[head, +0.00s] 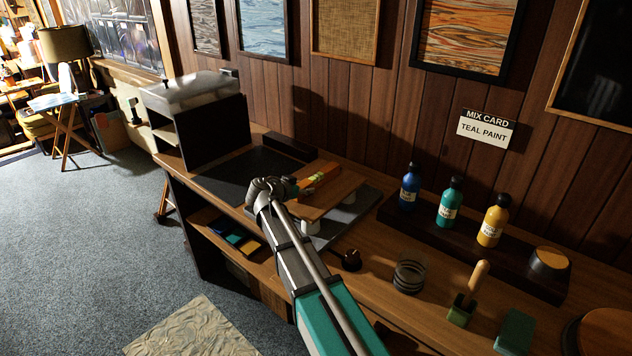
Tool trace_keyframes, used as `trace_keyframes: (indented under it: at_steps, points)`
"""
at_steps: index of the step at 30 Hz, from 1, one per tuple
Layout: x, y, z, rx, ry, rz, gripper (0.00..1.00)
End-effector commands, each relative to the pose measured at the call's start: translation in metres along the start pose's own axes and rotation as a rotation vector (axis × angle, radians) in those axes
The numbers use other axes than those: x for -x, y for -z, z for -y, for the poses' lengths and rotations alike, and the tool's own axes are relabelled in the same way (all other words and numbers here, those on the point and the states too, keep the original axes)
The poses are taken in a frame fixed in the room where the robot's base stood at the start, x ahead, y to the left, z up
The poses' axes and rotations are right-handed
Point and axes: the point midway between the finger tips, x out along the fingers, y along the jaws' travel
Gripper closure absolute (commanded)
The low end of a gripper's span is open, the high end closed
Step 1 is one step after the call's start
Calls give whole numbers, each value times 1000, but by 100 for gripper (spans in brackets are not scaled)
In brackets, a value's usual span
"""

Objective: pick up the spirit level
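What looks like the spirit level, an orange-yellow bar (320,178), lies on a small raised wooden board (333,197) on the bench. My arm reaches up from the bottom of the head view, and my gripper (293,187) is at the left end of the bar. The gripper is small and dark here. I cannot tell whether its fingers are open or shut, or whether they touch the bar. The wrist hides part of the board's left edge.
The wooden bench (385,262) holds blue (409,190), teal (449,206) and yellow (492,226) bottles on a dark riser. A dark mat (235,172) lies left, beside a shelf box (203,130).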

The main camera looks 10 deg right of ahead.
Motion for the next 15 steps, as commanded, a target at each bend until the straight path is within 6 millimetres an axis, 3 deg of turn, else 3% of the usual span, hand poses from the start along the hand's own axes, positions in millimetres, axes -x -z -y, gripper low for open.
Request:
trace_keyframes:
  at_steps: [1,8,15]
  points:
    - [0,0,0,0,0,0,55]
    - [0,0,0,0,0,0,98]
    - [0,0,0,0,0,0,100]
